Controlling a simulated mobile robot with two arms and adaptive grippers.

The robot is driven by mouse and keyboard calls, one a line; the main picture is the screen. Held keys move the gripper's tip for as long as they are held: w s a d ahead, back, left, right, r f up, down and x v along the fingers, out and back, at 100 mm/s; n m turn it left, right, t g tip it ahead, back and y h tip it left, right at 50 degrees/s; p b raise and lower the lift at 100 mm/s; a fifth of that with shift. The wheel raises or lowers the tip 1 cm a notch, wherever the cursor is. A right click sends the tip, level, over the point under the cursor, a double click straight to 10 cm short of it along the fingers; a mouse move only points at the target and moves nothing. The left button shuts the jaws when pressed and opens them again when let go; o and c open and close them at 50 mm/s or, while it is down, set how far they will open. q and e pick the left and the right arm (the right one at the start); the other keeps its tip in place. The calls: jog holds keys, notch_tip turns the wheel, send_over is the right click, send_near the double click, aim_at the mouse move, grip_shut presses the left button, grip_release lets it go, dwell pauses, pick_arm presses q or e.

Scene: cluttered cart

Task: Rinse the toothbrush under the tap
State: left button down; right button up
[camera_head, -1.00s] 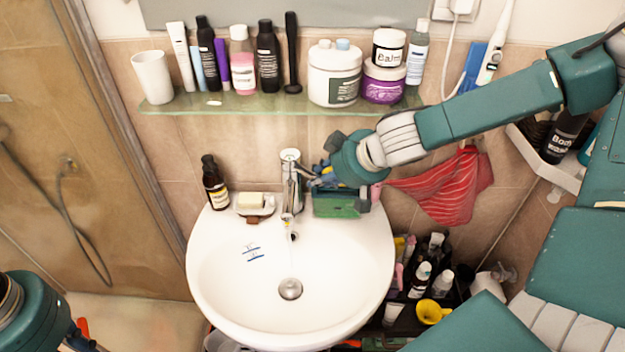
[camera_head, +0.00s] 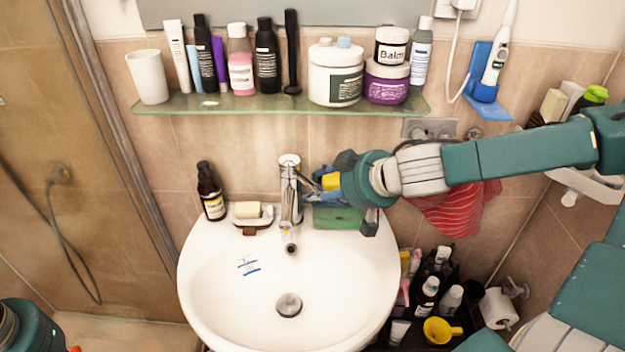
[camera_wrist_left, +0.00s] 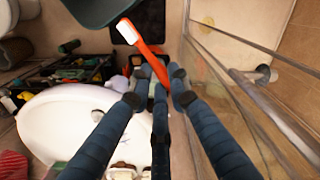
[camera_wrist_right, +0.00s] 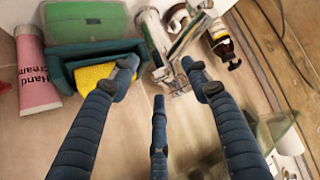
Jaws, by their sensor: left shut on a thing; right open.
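My left gripper (camera_wrist_left: 157,92) is shut on the orange-red toothbrush (camera_wrist_left: 151,60), whose white bristles point away from the fingers. The left wrist view shows it beside the white sink (camera_wrist_left: 62,128); in the head view this gripper is almost wholly out of frame. The chrome tap (camera_head: 290,188) stands upright at the back of the sink (camera_head: 225,290). My right gripper (camera_head: 318,184) is open beside the tap's right side. In the right wrist view the tap (camera_wrist_right: 155,35) lies just beyond the spread fingertips (camera_wrist_right: 160,75). I cannot tell whether they touch it. No water stream is clear.
A green box with a yellow sponge (camera_wrist_right: 92,76) and pink hand cream (camera_wrist_right: 36,75) sit near the right gripper. A brown bottle (camera_head: 210,190) and soap dish (camera_head: 252,221) stand left of the tap. A crowded glass shelf (camera_head: 215,104) hangs above.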

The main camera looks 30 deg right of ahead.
jog(key=shift+s+d+r, duration=0.25)
jog(key=shift+s+r, duration=0.2)
jog(key=shift+r, duration=0.1)
jog(key=shift+s+r, duration=0.5)
jog(key=shift+s, duration=0.05)
jog(key=v, duration=0.9)
jog(key=shift+s+f, duration=0.1)
jog(key=shift+f, duration=0.05)
